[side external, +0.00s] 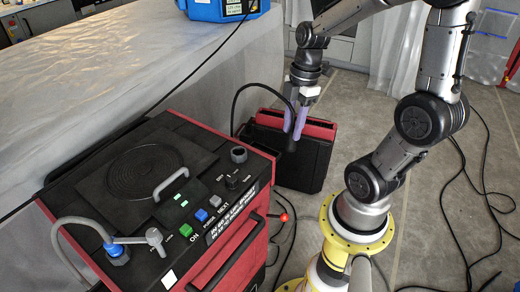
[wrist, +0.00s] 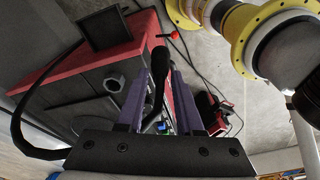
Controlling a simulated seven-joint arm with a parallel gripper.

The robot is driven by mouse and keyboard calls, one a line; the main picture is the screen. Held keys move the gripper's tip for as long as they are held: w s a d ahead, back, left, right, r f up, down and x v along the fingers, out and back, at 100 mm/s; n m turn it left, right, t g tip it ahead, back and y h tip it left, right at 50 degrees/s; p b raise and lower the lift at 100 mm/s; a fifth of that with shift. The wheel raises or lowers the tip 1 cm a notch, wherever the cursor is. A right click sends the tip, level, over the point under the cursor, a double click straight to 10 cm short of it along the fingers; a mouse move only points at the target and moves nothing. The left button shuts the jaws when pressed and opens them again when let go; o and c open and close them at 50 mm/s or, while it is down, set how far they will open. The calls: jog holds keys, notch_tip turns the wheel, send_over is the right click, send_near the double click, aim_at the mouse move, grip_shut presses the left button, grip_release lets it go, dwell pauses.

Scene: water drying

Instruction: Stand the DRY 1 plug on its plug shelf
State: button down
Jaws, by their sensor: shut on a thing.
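My gripper (side external: 296,121) has two purple fingers and points down above the red and black case beside the control machine. It is shut on a black plug (wrist: 159,66), which also shows below the fingertips in the side view (side external: 291,145). The plug stands lengthwise between the fingers in the wrist view, its black cable looping away to the left (side external: 236,105). No DRY 1 marking is legible on it. The red and black case (side external: 303,165) is partly hidden by the gripper. I cannot tell which surface is the plug shelf; a black square tray-like part (wrist: 104,29) shows at upper left in the wrist view.
The red and black control machine (side external: 110,190) with buttons, a handle and a grey hose stands front left. A covered bench (side external: 100,60) runs behind it, with a blue device (side external: 218,9) on top. Black cables (side external: 465,190) lie on the floor at right.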

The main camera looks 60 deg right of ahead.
jog(key=shift+w+d+f, duration=0.95)
jog(key=shift+w+f, duration=1.05)
jog(key=shift+f, duration=0.1)
jog(key=shift+w+d+f, duration=0.9)
jog(key=shift+w+f, duration=1.05)
jog(key=shift+f, duration=0.15)
jog(key=shift+w+d+f, duration=0.95)
jog(key=shift+w+f, duration=1.05)
jog(key=shift+f, duration=0.1)
jog(key=shift+f, duration=0.2)
jog(key=c, duration=0.6)
grip_release()
jog(key=shift+o, duration=0.2)
jog(key=shift+r, duration=0.15)
